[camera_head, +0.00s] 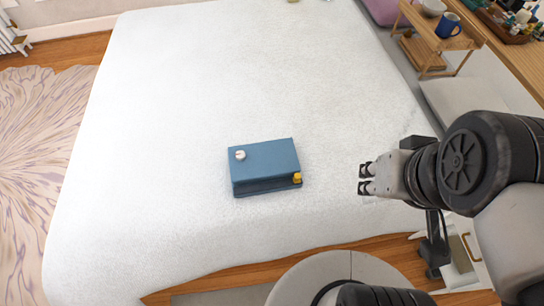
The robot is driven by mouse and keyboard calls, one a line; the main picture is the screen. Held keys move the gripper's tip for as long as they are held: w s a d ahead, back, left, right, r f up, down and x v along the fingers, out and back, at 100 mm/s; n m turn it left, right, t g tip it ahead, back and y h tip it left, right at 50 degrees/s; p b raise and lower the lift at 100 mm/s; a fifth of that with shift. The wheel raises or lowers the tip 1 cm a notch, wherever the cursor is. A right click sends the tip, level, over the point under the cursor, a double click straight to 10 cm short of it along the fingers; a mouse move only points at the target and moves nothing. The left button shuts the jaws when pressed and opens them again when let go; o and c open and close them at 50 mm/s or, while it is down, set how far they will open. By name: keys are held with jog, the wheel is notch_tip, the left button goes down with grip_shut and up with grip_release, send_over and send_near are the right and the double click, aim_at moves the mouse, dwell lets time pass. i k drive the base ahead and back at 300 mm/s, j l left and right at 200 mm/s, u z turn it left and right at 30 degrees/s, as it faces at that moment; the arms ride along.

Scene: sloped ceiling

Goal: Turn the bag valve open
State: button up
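A blue box (268,160) with a darker front face lies on the white bed. A small white round knob (240,155) stands on its top near the back left corner. A small yellow part (297,178) sits at its front right corner. Which of these is the bag valve I cannot tell for sure; no label is readable. My gripper (364,178) is to the right of the box, apart from it, with its fingers pointing left. The two fingertips are apart with nothing between them.
The white bed (230,60) is clear around the box. At the upper right, a wooden stand (438,38) holds a blue mug (448,25) and a bowl (432,6). A wooden table (515,55) carries a tray of small items. A patterned rug (35,165) lies at left.

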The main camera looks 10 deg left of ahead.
aim_at(240, 155)
jog(key=i+j+u, duration=0.1)
jog(key=j+u, duration=0.25)
jog(key=i+j+u, duration=0.15)
jog(key=j+u, duration=0.2)
jog(key=i+j+u, duration=0.15)
jog(key=u, duration=0.2)
